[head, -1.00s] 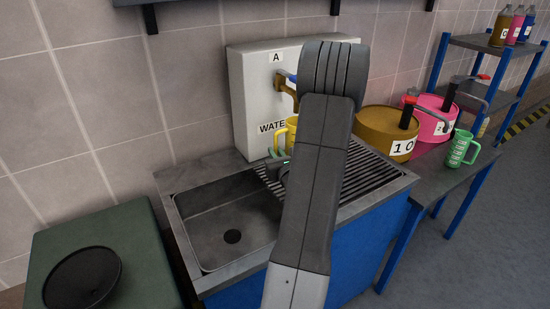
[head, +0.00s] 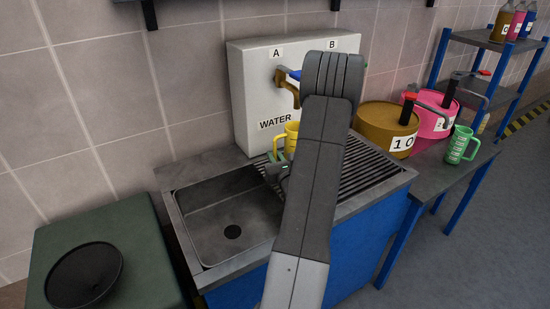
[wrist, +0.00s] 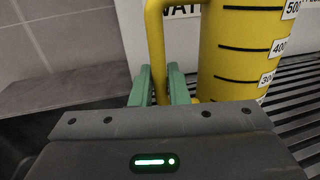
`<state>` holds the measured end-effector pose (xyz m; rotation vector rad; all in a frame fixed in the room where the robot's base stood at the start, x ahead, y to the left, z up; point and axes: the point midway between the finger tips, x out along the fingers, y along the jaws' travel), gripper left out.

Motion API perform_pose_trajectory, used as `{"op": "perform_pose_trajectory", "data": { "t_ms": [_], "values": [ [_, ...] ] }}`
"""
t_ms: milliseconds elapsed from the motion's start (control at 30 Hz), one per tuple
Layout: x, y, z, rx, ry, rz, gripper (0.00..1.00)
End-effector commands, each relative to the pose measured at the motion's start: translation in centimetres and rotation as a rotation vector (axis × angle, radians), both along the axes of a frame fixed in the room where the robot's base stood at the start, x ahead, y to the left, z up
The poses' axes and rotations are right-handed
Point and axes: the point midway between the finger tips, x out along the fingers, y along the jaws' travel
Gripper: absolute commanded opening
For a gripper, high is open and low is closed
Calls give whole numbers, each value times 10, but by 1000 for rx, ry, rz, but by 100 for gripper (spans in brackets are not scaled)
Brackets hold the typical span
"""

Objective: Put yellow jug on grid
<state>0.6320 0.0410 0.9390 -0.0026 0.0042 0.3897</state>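The yellow jug (head: 291,132) stands upright at the back left of the slatted grid (head: 362,180), just in front of the white water tank. In the wrist view the jug (wrist: 240,50) shows large, with black level marks and its handle toward my gripper. The green fingers of my gripper (wrist: 160,80) stand on both sides of the handle's lower part, with the handle filling the gap. My gripper (head: 277,165) is partly hidden behind my arm in the head view. The jug's base is hidden, so I cannot tell whether it touches the grid.
The sink basin (head: 228,220) lies left of the grid. The water tank (head: 250,85) with its brown tap (head: 288,88) stands behind. A brown can (head: 378,128), a pink can (head: 432,118) and a green jug (head: 460,145) stand on the right. My arm covers part of the grid.

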Motion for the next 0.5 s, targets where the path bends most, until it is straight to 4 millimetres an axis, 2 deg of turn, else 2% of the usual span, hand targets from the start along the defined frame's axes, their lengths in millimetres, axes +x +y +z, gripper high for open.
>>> {"op": "perform_pose_trajectory", "data": {
  "t_ms": [33,100,500],
  "values": [
    [0,0,0,0,0,0,25],
    [0,0,0,0,0,0,33],
    [-2,-1,5,0,1,-1,33]
  ]
}}
